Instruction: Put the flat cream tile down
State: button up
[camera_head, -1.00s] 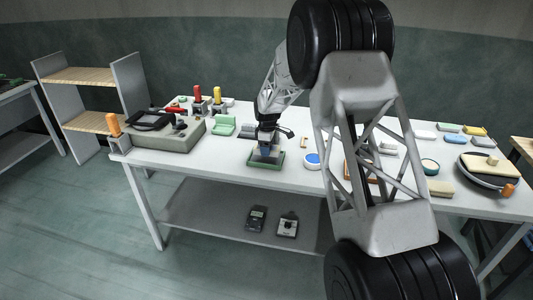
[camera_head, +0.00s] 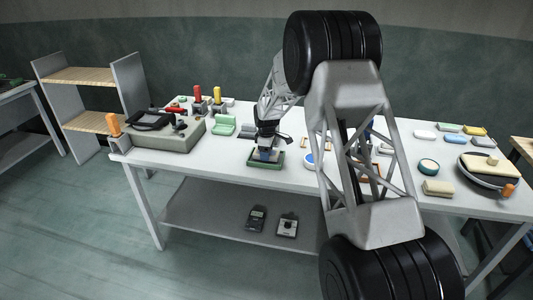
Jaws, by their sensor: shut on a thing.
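My gripper (camera_head: 267,154) points down over the shallow green tray (camera_head: 252,164) near the front edge of the white table. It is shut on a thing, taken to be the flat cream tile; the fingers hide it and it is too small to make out. Some blue shows at the fingertips. I cannot tell whether the held thing touches the tray. A cream slab (camera_head: 479,161) lies on a round dark plate at the right, and a thicker cream block (camera_head: 437,188) lies left of that plate.
A grey box (camera_head: 168,140) with tools stands at the left of the table (camera_head: 225,167). A light green open container (camera_head: 223,124) is behind and left of my gripper. A blue-topped round tub (camera_head: 309,159) is close on the right. My arm hides part of the table's right half.

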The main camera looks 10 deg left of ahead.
jog(key=shift+f, duration=0.15)
jog(key=o, duration=0.9)
jog(key=shift+f, duration=0.1)
jog(key=shift+c, duration=0.2)
notch_tip(320, 180, up, 12)
dwell(0.8)
